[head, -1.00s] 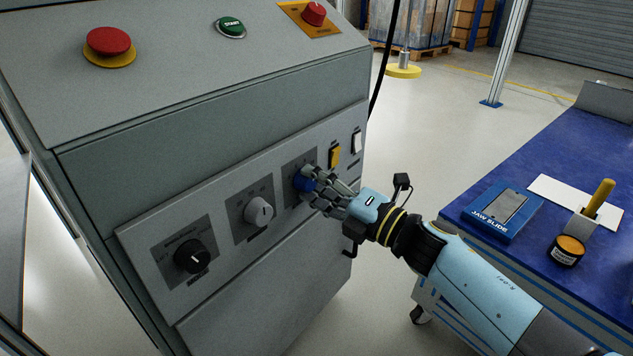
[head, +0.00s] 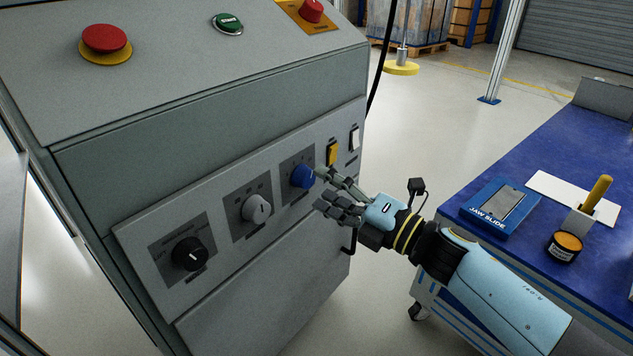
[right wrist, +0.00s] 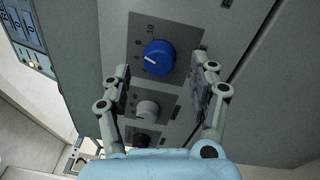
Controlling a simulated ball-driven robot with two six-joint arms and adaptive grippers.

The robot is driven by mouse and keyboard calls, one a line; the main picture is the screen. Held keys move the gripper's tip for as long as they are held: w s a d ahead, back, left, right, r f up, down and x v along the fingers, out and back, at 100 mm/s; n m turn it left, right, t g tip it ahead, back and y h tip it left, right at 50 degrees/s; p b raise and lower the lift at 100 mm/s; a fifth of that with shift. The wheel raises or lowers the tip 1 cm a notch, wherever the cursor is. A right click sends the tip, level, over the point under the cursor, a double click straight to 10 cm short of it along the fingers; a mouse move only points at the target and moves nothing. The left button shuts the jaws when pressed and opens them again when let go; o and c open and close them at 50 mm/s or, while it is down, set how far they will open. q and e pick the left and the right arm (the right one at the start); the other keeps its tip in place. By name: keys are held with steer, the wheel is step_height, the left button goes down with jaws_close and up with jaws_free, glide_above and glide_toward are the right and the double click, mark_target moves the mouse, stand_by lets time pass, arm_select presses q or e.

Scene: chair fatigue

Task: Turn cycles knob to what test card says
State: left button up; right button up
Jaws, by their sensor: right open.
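Three knobs sit in a row on the cabinet's front panel: a black knob (head: 190,254) at the left, a grey knob (head: 256,208) in the middle and a blue knob (head: 303,176) at the right. My left gripper is not in view. I cannot make out a test card.
A yellow rocker switch (head: 333,153) and a white one (head: 354,138) are right of the blue knob.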

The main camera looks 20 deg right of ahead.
steer(key=v, duration=0.8)
steer(key=shift+s+d, duration=0.3)
steer(key=shift+s, duration=0.05)
steer(key=s+d+f+m+g+h, duration=0.35)
steer(key=s+f+m, duration=0.4)
steer(key=f, duration=0.25)
steer(key=s+d+f+m+g+h, duration=0.2)
steer(key=s+f+m+g+h, duration=0.2)
steer(key=s+f+m, duration=0.4)
steer(key=s+d+f+m+g+h, duration=0.35)
steer(key=s+f+m, duration=0.25)
steer(key=s+f, duration=0.4)
arm_select(q)
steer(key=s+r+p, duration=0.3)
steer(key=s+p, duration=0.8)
steer(key=p, duration=0.2)
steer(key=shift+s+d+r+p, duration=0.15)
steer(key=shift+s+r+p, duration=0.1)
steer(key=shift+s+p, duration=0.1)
arm_select(e)
steer(key=s+a+m+g, duration=0.1)
steer(key=s+m+g, duration=0.3)
steer(key=s, duration=1.6)
steer(key=shift+s+f+m+g, duration=0.25)
steer(key=shift+s+m+g, duration=0.05)
steer(key=shift+m, duration=0.45)
